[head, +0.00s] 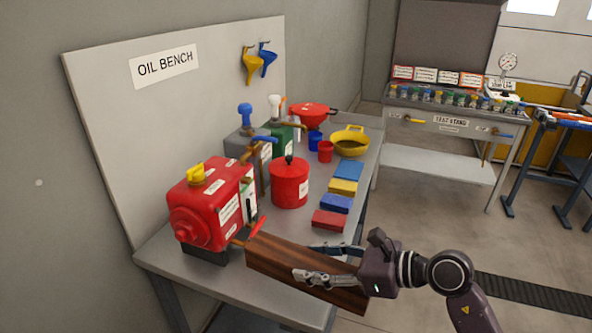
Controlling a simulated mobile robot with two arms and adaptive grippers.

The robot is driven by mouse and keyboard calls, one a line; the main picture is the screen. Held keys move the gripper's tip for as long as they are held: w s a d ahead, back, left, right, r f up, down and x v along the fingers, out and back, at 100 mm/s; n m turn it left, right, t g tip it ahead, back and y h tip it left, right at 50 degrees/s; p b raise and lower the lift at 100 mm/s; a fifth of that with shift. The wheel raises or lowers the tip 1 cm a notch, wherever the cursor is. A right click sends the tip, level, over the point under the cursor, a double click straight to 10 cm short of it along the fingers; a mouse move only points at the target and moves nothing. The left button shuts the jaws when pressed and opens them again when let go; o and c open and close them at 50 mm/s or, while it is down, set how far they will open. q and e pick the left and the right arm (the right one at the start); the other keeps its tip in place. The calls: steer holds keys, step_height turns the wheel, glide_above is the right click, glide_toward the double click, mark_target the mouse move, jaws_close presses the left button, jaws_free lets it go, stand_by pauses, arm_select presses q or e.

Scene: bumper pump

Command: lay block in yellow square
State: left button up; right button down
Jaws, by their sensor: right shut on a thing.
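My right gripper (312,262) is shut on a long dark brown wooden block (270,262), one finger on each long side. The block lies across the front of the bench in the picture. I cannot tell if it touches the bench top. Its left end is close to the red tank's tap. A flat yellow rectangle (343,187) is on the bench beyond the block, in a row with blue and red ones. I cannot tell whether it is the yellow square. No other yellow square is clear to me. My left gripper is not in view.
The grey bench (205,285) holds a red tank (215,205), a red lidded pot (289,183), a red flat piece (328,220), a yellow basin (349,141) and cans. A test stand (450,122) is at the back right. Floor right of the bench is open.

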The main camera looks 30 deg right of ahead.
steer(key=w+d+m+t+h+p, duration=0.25)
steer(key=d+m+h+p, duration=0.45)
steer(key=d, duration=1.1)
steer(key=w+a+h+p, duration=0.2)
steer(key=w+a+p, duration=0.1)
steer(key=w+a, duration=1)
steer(key=shift+m, duration=0.3)
steer(key=f, duration=0.2)
steer(key=w+f, duration=0.1)
steer(key=f, duration=0.3)
steer(key=shift+w+d+p, duration=0.25)
steer(key=shift+d+p, duration=0.1)
steer(key=shift+p, duration=0.05)
steer(key=shift+w+a+f, duration=0.1)
steer(key=shift+w+f, duration=0.05)
steer(key=shift+f, duration=0.4)
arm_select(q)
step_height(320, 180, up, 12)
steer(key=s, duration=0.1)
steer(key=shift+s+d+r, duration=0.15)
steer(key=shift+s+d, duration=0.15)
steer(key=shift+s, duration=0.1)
arm_select(e)
steer(key=shift+f, duration=0.1)
